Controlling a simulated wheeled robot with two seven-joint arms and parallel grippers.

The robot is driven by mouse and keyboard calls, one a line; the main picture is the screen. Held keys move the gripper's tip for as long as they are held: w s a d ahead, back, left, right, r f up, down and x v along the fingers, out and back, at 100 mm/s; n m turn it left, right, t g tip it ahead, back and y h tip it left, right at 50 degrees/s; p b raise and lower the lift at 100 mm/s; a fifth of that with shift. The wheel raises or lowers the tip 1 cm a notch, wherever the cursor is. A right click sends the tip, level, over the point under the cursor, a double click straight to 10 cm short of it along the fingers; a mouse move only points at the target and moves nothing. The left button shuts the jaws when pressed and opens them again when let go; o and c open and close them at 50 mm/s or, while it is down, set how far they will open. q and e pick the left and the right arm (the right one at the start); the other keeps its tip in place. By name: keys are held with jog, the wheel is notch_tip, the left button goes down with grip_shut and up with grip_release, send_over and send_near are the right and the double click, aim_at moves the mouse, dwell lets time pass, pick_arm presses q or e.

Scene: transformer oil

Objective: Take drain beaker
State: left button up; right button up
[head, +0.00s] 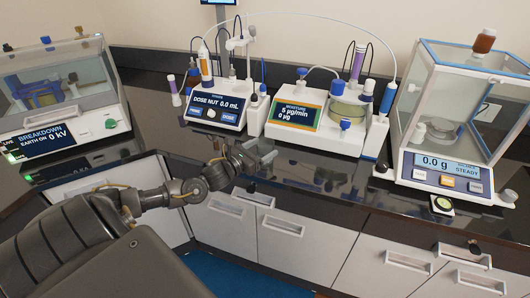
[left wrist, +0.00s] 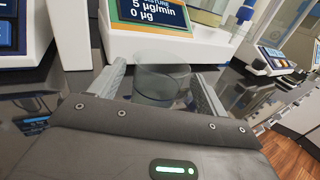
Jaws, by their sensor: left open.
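A clear, smoky glass beaker (left wrist: 162,84) stands upright on the dark bench in the left wrist view, in front of the moisture instrument. It lies between the two grey fingers of my left gripper, which are spread apart on either side of it. I cannot tell whether either finger touches the glass. In the head view my left gripper (head: 262,152) is low over the bench, in front of the dose and moisture instruments. The beaker cannot be made out clearly there. My right gripper is not in view.
The moisture instrument (head: 296,115) and dose unit (head: 216,112) stand just behind my left gripper. A breakdown tester (head: 60,138) is at the left, a glass-cased balance (head: 447,165) at the right. A small round item (head: 442,204) lies near the bench edge.

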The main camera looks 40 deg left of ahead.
aim_at(270, 143)
pick_arm(q)
jog(key=w, duration=0.2)
jog(key=w+p, duration=0.1)
jog(key=w, duration=0.1)
jog(key=shift+d+r, duration=0.15)
jog(key=shift+d, duration=0.1)
jog(key=c, duration=1.1)
